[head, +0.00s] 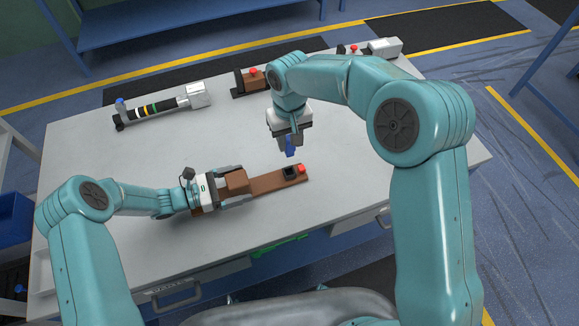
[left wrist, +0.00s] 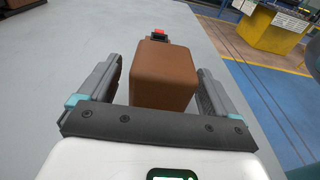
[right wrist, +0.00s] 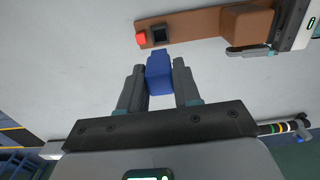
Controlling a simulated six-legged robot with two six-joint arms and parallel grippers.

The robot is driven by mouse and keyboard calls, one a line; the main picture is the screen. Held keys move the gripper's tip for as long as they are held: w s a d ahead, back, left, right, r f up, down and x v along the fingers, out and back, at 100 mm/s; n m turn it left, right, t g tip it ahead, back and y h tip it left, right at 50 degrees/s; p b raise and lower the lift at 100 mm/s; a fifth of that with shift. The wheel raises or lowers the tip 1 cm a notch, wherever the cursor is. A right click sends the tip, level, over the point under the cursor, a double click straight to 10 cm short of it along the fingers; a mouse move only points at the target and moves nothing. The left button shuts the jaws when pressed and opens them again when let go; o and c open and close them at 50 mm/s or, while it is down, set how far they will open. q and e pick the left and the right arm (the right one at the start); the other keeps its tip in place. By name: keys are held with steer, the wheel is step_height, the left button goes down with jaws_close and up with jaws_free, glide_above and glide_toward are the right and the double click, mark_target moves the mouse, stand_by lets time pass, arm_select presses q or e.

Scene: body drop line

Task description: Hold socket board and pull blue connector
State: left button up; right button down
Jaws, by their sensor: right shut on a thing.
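The socket board (head: 270,184) is a brown strip lying on the table, with a raised brown block (left wrist: 163,72), a black socket (right wrist: 158,35) and a red part (right wrist: 141,39) at its end. My left gripper (head: 232,183) has its fingers on either side of the brown block, with a gap showing in the left wrist view; it is open. My right gripper (right wrist: 158,82) is shut on the blue connector (right wrist: 159,74). The connector (head: 291,147) hangs above the table, apart from the black socket, whose dark opening looks empty.
At the back of the table (head: 90,190) lie a striped rod device (head: 152,108), another brown board with a red part (head: 249,82), and a further part with a grey block (head: 385,47). The table right of the socket board is clear.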

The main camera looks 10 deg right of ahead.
arm_select(q)
steer(key=shift+s+f, duration=0.15)
steer(key=shift+f, duration=0.15)
steer(key=v, duration=1.2)
steer(key=shift+a+r, duration=0.1)
steer(key=shift+r, duration=0.1)
